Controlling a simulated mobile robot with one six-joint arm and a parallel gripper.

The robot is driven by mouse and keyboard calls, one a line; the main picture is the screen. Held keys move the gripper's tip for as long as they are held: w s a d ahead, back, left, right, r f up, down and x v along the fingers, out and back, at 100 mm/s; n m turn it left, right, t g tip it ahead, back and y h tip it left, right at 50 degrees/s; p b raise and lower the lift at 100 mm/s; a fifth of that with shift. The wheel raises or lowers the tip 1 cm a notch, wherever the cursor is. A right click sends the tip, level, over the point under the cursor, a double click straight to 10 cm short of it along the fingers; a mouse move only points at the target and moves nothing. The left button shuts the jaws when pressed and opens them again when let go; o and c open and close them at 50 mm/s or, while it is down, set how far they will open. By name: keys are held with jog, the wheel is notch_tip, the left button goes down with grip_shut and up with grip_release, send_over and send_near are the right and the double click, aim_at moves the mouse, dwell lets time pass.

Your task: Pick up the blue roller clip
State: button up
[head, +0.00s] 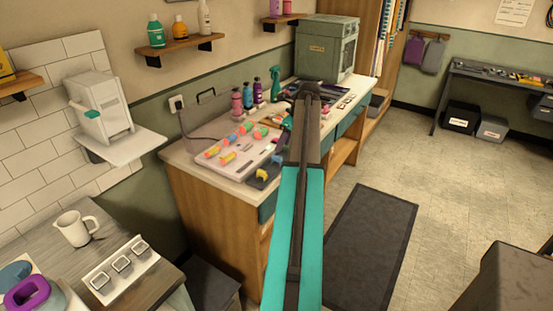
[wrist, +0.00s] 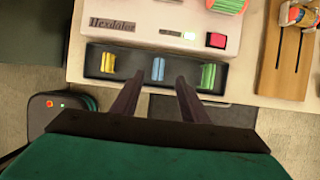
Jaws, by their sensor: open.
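The blue roller clip (wrist: 158,68) stands in the middle of a dark shallow tray (wrist: 133,70) in the wrist view. A yellow clip (wrist: 108,63) is to its left and a green clip (wrist: 208,76) to its right in the same tray. My gripper (wrist: 159,80) is open and empty. Its two fingers reach toward the tray's near side, with the blue clip roughly between their tips in the picture; the height gap cannot be told.
A white console (wrist: 150,22) with a red switch (wrist: 217,40) lies just behind the tray. A wooden slotted board (wrist: 283,52) is at the right. Several bottles stand farther back on the counter. A dark mat (head: 370,240) lies on the open floor.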

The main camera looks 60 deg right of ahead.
aim_at(277, 156)
jog(key=shift+x, duration=1.7)
jog(key=shift+f+p, duration=0.1)
jog(key=shift+p, duration=0.25)
jog(key=shift+p+x, duration=0.9)
jog(key=shift+x, duration=1.6)
jog(key=shift+a, duration=0.15)
grip_shut()
